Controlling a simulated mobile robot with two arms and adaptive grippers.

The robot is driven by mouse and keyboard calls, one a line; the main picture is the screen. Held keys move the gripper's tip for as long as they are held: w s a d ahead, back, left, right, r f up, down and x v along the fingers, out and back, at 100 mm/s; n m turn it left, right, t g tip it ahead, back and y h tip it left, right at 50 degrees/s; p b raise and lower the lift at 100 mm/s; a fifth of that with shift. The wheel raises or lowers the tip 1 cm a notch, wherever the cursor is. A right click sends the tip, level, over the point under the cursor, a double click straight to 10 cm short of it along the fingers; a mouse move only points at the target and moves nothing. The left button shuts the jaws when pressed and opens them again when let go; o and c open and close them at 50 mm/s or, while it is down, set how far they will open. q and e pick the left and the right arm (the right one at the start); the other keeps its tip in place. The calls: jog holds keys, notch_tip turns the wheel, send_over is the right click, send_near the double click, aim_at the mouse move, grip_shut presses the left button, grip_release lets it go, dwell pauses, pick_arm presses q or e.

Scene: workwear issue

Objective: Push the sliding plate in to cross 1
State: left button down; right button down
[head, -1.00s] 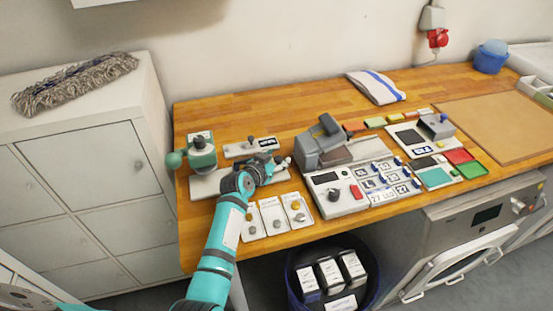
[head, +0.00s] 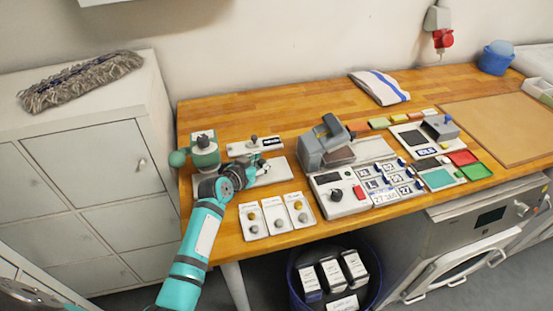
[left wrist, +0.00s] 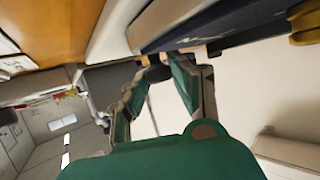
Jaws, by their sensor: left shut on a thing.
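A green press (head: 205,154) with a round green knob stands at the left end of the table, on a long white base plate (head: 280,174). My left gripper (head: 254,168) is low over this base, right of the press. It is shut on a small part there, apparently the sliding plate, which the gripper mostly hides. In the left wrist view the green fingers (left wrist: 158,72) converge on something dark beside the edge of a device. I cannot make out cross 1 or the plate's position against it. My right gripper is not in view.
Behind is a white block with a knob (head: 254,147). Three white cards with knobs (head: 277,217) lie in front. A grey device (head: 325,147) and a control box (head: 342,196) stand to the right. The wood at the back left is clear.

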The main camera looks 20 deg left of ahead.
pick_arm(q)
jog(key=shift+s+a, duration=0.8)
jog(key=shift+a, duration=0.3)
jog(key=shift+w+d, duration=0.1)
jog(key=c, duration=1.1)
grip_release()
jog(key=v, duration=1.2)
